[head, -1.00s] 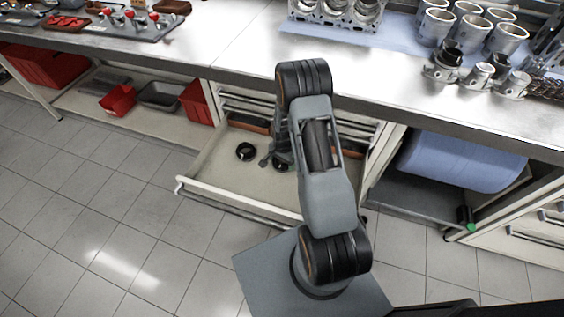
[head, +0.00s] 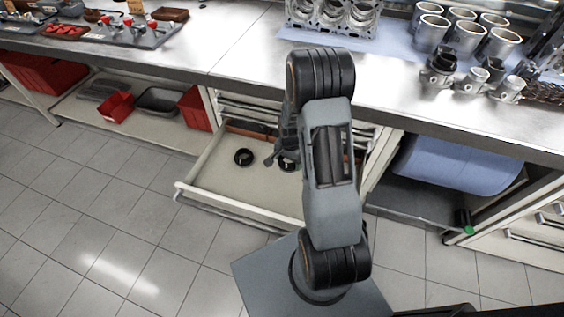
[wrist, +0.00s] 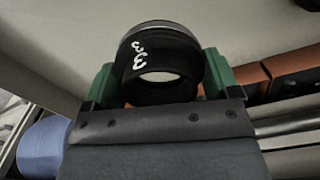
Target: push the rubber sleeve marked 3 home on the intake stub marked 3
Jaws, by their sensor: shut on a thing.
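A black rubber sleeve (wrist: 160,58) with a pale rim and white marks that look like a 3 sits between the green fingertips of my gripper (wrist: 160,84) in the wrist view. My gripper is shut on it. In the head view my gripper is small and mostly behind my arm, over the open drawer. On the bench at right stand several metal intake stubs; one (head: 439,78) has a black sleeve on top, and two (head: 471,82) (head: 508,90) are bare. Their marks are too small to read.
Metal cylinders (head: 467,38) and an engine block (head: 330,15) stand on the bench. A blue roll (head: 455,165) lies below. The bench's middle is clear.

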